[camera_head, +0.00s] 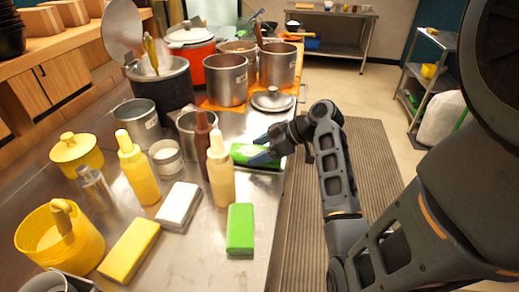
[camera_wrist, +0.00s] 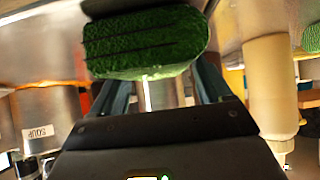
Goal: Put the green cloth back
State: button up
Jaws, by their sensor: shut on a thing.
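A green cloth (camera_head: 243,151) lies lengthwise at my gripper (camera_head: 262,154), just above or on the steel counter behind the squeeze bottles. In the wrist view the same cloth (camera_wrist: 145,43) is a folded, textured green block between my fingers. My gripper is shut on it; the fingertips are partly hidden by the cloth. I cannot tell whether the cloth touches the counter. A second, brighter green folded cloth (camera_head: 240,229) lies flat near the counter's front right edge.
A cream bottle (camera_head: 221,172) and a brown bottle (camera_head: 202,142) stand close left of my gripper. A white cloth (camera_head: 178,206) and a yellow cloth (camera_head: 129,250) lie left of the second green one. Steel pots (camera_head: 226,80) and a lid (camera_head: 272,101) stand behind.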

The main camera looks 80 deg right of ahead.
jog(key=shift+f, duration=0.15)
jog(key=o, duration=1.1)
jog(key=shift+r, duration=0.25)
jog(key=v, duration=1.2)
jog(key=shift+b, duration=0.3)
